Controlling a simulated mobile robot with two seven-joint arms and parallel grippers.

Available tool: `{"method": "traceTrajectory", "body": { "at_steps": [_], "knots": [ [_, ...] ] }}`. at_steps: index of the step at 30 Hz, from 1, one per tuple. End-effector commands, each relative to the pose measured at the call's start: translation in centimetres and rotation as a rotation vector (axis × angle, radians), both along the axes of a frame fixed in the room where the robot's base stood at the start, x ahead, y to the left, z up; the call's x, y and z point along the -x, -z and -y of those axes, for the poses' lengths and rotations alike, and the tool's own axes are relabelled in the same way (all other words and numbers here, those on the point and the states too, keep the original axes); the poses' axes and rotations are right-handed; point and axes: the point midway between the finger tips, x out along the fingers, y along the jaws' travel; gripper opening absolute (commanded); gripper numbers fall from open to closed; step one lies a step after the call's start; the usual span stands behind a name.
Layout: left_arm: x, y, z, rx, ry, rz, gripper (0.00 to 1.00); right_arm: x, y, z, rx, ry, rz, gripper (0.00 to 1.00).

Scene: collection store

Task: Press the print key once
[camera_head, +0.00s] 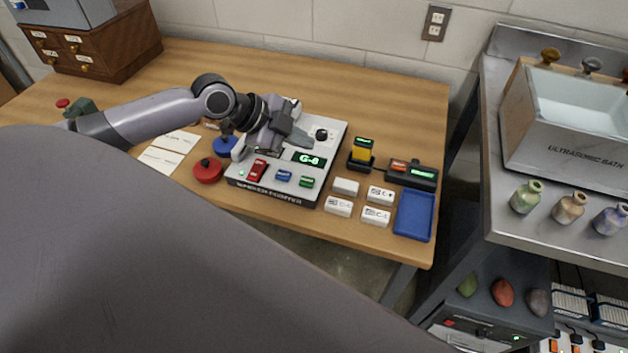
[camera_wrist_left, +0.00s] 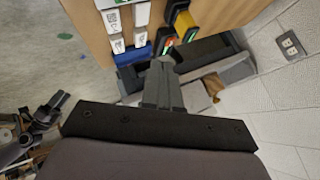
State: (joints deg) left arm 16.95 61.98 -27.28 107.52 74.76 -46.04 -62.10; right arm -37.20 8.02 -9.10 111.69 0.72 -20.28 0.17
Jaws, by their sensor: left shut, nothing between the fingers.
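A light grey machine (camera_head: 327,155) stands on the wooden table, with a green-lit display (camera_head: 309,159) reading "G-8" and a black knob. Along its front are a red key (camera_head: 257,170), a blue key (camera_head: 283,175) and a green key (camera_head: 307,181). Their labels are too small to read, so I cannot tell which is the print key. My left gripper (camera_head: 303,138) is shut and empty over the machine, behind the keys and apart from them. It hides part of the machine's top. Its closed fingers show in the left wrist view (camera_wrist_left: 164,66). My right gripper is not in view.
White labelled boxes (camera_head: 339,207) and a blue tray (camera_head: 414,215) are right of the machine. A yellow-topped device (camera_head: 361,152) and a dark device (camera_head: 412,174) stand behind them. Red (camera_head: 208,170) and blue round objects are at its left. The back right tabletop is clear.

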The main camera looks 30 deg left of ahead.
Motion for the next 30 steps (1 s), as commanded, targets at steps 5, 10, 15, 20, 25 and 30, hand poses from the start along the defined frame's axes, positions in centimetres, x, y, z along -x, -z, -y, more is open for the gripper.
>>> {"method": "traceTrajectory", "body": {
  "at_steps": [5,10,15,20,25,30],
  "knots": [
    [0.0,-0.3,-0.3,-0.008,0.008,0.0,0.0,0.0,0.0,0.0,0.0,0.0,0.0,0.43],
    [0.0,-0.3,-0.3,-0.009,0.009,0.0,0.0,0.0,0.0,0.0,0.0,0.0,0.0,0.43],
    [0.0,-0.3,-0.3,-0.009,0.009,0.0,0.0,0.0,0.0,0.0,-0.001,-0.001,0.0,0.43],
    [0.0,0.1,-0.3,-0.008,0.008,0.0,0.0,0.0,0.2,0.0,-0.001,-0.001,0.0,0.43],
    [0.0,1.4,-0.2,-0.007,0.008,-0.001,0.0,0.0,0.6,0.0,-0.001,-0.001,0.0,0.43],
    [0.0,3.7,-0.2,-0.008,0.008,0.0,0.0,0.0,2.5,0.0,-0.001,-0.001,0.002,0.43]
  ]
}}
